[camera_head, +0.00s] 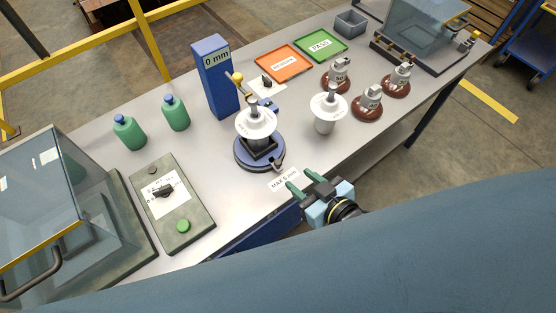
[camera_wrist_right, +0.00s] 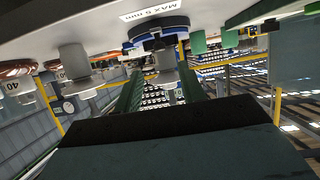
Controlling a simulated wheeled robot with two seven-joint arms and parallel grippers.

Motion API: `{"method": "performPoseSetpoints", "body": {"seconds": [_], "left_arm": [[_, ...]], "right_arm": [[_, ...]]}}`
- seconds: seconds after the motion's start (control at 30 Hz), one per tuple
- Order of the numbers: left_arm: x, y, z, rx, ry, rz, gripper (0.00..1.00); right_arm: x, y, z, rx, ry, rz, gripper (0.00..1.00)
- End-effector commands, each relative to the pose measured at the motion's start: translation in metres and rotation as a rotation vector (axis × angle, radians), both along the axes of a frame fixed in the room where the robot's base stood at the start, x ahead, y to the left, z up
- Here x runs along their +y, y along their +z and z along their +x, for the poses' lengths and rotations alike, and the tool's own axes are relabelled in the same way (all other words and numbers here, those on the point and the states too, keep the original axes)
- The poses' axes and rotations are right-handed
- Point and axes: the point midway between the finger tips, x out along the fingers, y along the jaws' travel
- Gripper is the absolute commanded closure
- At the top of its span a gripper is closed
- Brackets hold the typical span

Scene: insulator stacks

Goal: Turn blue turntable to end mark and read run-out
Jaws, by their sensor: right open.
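The blue turntable (camera_head: 245,160) stands on the grey bench and carries a white disc insulator (camera_head: 257,124) in a dark square holder. A small lug (camera_head: 279,167) sticks out at its front right rim. Behind it stands a blue gauge column (camera_head: 213,80) whose display (camera_head: 216,56) reads 0 mm, with a yellow ball-ended part near the insulator. My right gripper (camera_head: 299,180) is open and empty, front right of the turntable, beside the MAX 5 mm label (camera_head: 283,180). In the right wrist view, the turntable (camera_wrist_right: 158,30) appears upside down beyond the green fingers (camera_wrist_right: 160,88). My left gripper is not in view.
Another white insulator (camera_head: 325,112) stands right of the turntable, near several brown-based insulators (camera_head: 367,106). A control box with a green button (camera_head: 183,226) lies left. Green bottles (camera_head: 176,113), an orange tray (camera_head: 283,62) and a green tray (camera_head: 320,45) stand behind.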

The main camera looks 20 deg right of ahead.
Motion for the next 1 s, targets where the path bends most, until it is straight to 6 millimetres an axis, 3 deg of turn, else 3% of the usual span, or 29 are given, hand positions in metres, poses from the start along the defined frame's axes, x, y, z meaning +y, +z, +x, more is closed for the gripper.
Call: {"method": "performPoseSetpoints", "body": {"seconds": [0.3, 0.5, 0.93, 1.0], "left_arm": [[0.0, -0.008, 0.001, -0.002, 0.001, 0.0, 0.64], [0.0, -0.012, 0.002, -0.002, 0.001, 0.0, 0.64], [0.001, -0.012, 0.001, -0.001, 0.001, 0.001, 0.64], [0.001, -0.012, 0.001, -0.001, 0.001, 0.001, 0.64]], "right_arm": [[0.022, -0.027, 0.06, -0.001, -0.001, 0.001, 0.6], [0.03, -0.037, 0.084, 0.0, -0.001, 0.001, 0.6], [0.033, -0.041, 0.092, 0.001, 0.0, 0.001, 0.6], [0.033, -0.041, 0.092, 0.001, 0.0, 0.001, 0.68]]}}
